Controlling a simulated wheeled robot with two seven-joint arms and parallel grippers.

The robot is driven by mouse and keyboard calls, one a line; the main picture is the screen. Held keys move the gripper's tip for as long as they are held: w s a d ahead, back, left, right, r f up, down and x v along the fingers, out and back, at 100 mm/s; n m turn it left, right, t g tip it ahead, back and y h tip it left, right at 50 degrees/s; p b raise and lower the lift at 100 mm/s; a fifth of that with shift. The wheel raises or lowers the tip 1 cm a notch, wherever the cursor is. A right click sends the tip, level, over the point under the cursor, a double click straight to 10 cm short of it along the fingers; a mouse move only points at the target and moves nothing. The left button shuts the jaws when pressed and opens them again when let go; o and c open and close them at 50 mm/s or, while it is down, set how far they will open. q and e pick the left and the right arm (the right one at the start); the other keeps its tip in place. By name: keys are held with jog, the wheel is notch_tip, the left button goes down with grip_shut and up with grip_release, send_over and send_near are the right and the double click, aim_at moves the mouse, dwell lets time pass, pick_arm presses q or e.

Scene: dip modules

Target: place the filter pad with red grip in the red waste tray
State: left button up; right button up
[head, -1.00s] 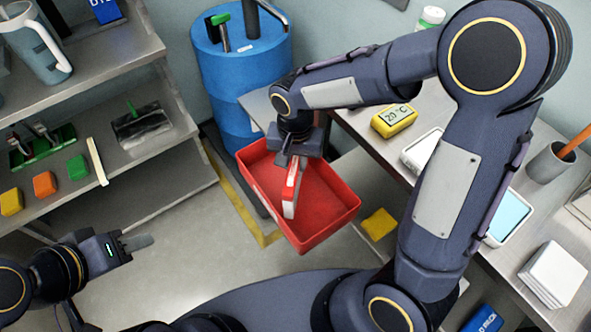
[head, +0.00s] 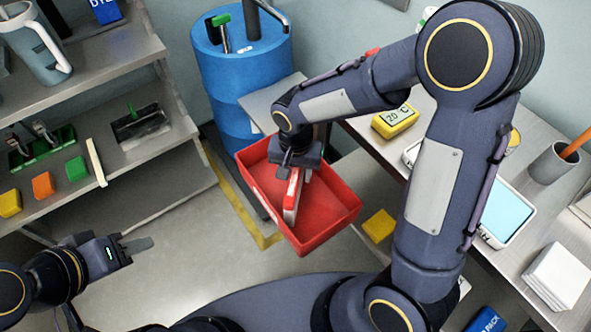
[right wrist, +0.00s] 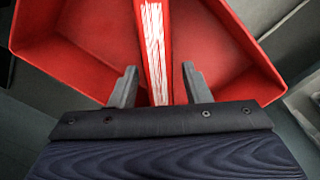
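The filter pad with red grip (head: 292,200) stands on edge inside the red waste tray (head: 335,222). It is a thin piece with red sides and a white face. It also shows in the right wrist view (right wrist: 154,45), running between my fingers. My right gripper (right wrist: 160,85) is open, with a finger on each side of the pad and a small gap on both sides. In the head view my right gripper (head: 297,165) is over the tray and hides the pad's upper end. My left gripper (head: 138,245) is away at the lower left, its opening unclear.
A blue drum (head: 235,75) stands behind the tray. The left shelf (head: 130,175) carries yellow, orange and green blocks. A bench (head: 490,265) on the right holds a yellow thermometer (head: 395,121) and a stack of white pads (head: 555,277). A yellow pad (head: 379,225) lies right of the tray.

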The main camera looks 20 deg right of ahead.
jog(key=shift+r, duration=0.2)
notch_tip(320, 180, up, 12)
jog(key=p, duration=0.2)
jog(key=s+d+r+n+t+y, duration=0.1)
jog(key=s+d, duration=0.3)
jog(key=s, duration=0.4)
jog(key=s+d+r+n+t+y, duration=0.2)
jog(key=s+d+t, duration=0.2)
jog(key=s, duration=0.4)
jog(key=shift+d+r+t+y, duration=0.15)
jog(key=shift+d+t+y, duration=0.2)
jog(key=shift+d, duration=0.25)
jog(key=shift+s, duration=0.1)
